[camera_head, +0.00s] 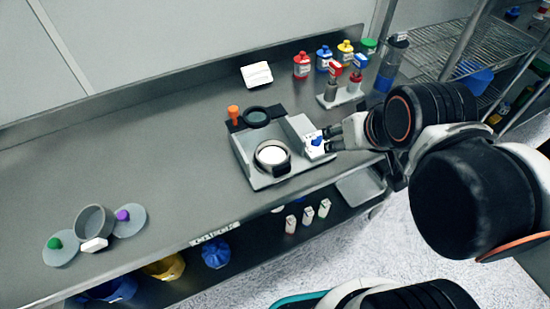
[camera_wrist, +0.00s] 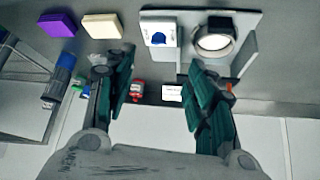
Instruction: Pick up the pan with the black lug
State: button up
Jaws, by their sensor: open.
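The pan with the black lug (camera_head: 284,168) is a dark-rimmed round pan with white contents. It sits in a grey tray-like stand (camera_head: 245,158) on the bench. In the wrist view, the pan (camera_wrist: 230,44) is at upper right, beyond my right finger. My gripper (camera_head: 332,140) is to the right of the stand, beside a white box with a blue mark (camera_head: 314,147). In the wrist view, my gripper (camera_wrist: 160,62) has its two green-padded fingers wide apart with nothing between them. Another grey pan (camera_head: 96,222), with a white lug, stands far left.
A dark ring (camera_head: 257,117) and an orange knob (camera_head: 233,112) are at the stand's back. Two grey lids (camera_head: 130,222) flank the left pan. Several coloured bottles (camera_head: 302,66) line the back right. The bench between is clear.

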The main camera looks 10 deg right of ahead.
aim_at(273, 156)
jog(key=k+j, duration=0.15)
jog(key=j, duration=0.2)
jog(key=k+j, duration=0.15)
jog(key=j, duration=0.2)
jog(key=k+j, duration=0.15)
jog(key=j, duration=0.15)
jog(key=k+j+z, duration=0.1)
jog(key=j, duration=0.25)
jog(key=k+j, duration=0.2)
jog(key=j, duration=0.15)
jog(key=j+z, duration=0.2)
jog(key=l+u, duration=0.25)
